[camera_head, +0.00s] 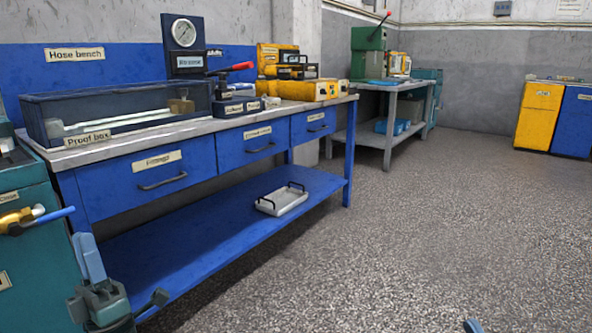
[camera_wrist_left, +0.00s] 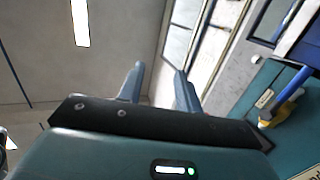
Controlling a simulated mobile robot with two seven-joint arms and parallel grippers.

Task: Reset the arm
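My left gripper (camera_head: 88,256) is at the lower left of the head view, in front of the blue bench and beside the teal cabinet. Its fingers point upward. In the left wrist view the two fingers of the left gripper (camera_wrist_left: 158,82) stand apart with nothing between them. A small blue-grey tip (camera_head: 473,326) at the bottom edge of the head view looks like part of my right gripper. The rest of it is out of frame.
The blue hose bench (camera_head: 180,168) carries a proof box (camera_head: 110,128), a gauge and yellow tools. A tray (camera_head: 282,202) lies on its lower shelf. A teal cabinet (camera_head: 40,265) stands close at left. The floor (camera_head: 430,220) at right is clear.

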